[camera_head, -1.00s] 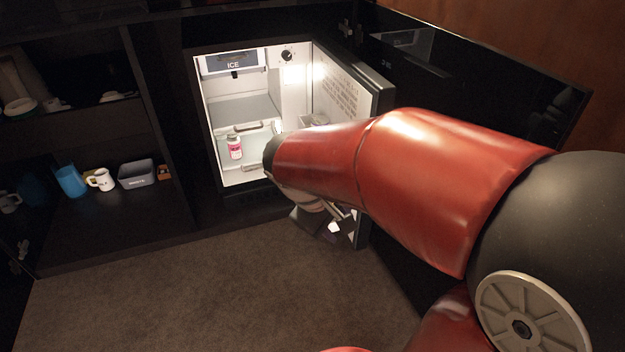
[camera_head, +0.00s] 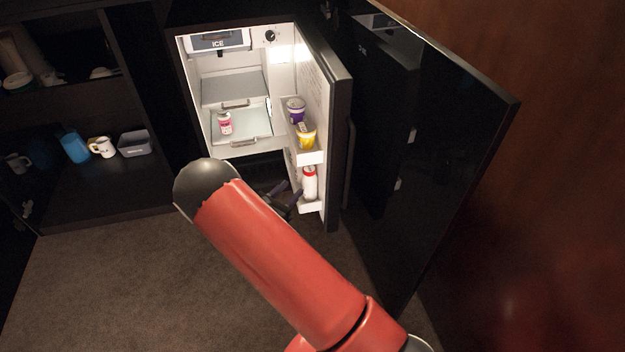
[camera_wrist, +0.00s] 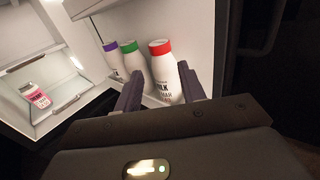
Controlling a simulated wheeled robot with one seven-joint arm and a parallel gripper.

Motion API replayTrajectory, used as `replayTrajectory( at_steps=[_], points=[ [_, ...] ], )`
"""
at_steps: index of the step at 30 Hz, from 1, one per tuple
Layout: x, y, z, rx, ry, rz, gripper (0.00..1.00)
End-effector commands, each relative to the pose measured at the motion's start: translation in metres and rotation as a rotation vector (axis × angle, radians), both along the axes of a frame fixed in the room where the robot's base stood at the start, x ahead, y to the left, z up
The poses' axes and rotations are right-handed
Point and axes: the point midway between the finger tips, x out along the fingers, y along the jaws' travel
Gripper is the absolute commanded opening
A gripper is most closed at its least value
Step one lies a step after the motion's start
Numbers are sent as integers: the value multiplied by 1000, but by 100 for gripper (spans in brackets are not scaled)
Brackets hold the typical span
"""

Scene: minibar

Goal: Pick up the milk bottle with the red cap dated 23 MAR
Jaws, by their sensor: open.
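A white milk bottle with a red cap (camera_wrist: 166,72) stands in the lower door shelf of the open minibar. It also shows in the head view (camera_head: 309,183). In the wrist view it stands between the two dark fingers of my open gripper (camera_wrist: 160,78), closer to the right finger; I cannot tell whether they touch. Its label has dark print, but the date is too small to read. A green-capped bottle (camera_wrist: 134,60) and a purple-capped bottle (camera_wrist: 113,60) stand to its left. In the head view my gripper (camera_head: 286,196) is partly hidden by my arm.
A pink-labelled jar (camera_head: 225,123) stands inside the fridge. The open fridge door (camera_head: 338,150) stands right of my gripper. A large dark cabinet door (camera_head: 450,160) stands further right.

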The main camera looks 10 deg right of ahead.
Motion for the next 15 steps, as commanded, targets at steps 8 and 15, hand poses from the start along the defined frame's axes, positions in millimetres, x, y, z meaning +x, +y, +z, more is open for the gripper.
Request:
replayTrajectory(
  at_steps=[8, 15],
  points=[
    [19, -21, -3, -7, 3, 7, 40],
    [41, -49, -7, -5, 2, 5, 40]
  ],
)
